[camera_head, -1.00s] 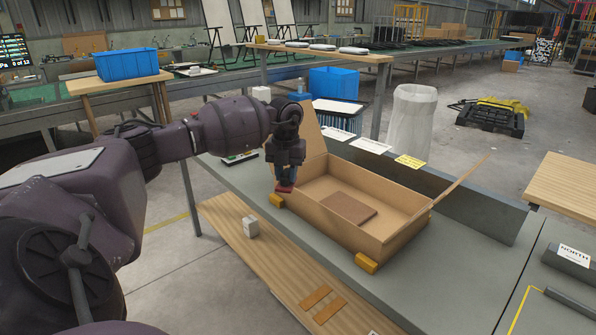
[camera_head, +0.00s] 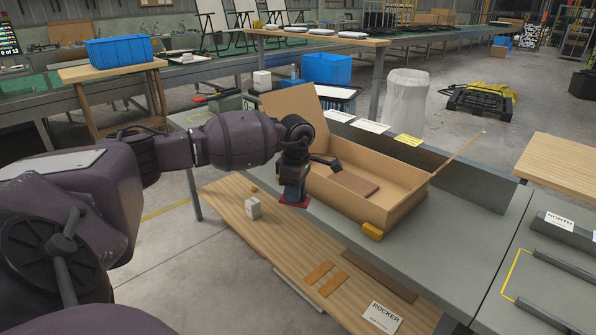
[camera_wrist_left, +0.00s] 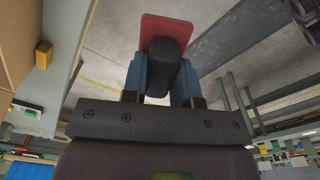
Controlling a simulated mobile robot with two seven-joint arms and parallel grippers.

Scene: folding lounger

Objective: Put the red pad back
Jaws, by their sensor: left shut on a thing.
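My left gripper (camera_head: 294,190) is shut on the red pad's dark handle, and the red pad (camera_head: 294,202) hangs beneath it. In the left wrist view the red pad (camera_wrist_left: 180,32) shows beyond the dark handle (camera_wrist_left: 166,65), between the blue fingers. In the head view the pad appears by the table's front edge, beside the open cardboard box (camera_head: 405,215). I cannot tell its exact height. A brown flat piece (camera_head: 355,184) lies in the box. My right gripper is not in view.
A yellow block (camera_head: 372,231) sits at the box's front corner; a yellow block (camera_wrist_left: 43,54) also shows in the wrist view. A wooden board (camera_head: 275,238) below the table's front carries a small white box (camera_head: 253,208) and a ROCKER label (camera_head: 383,317).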

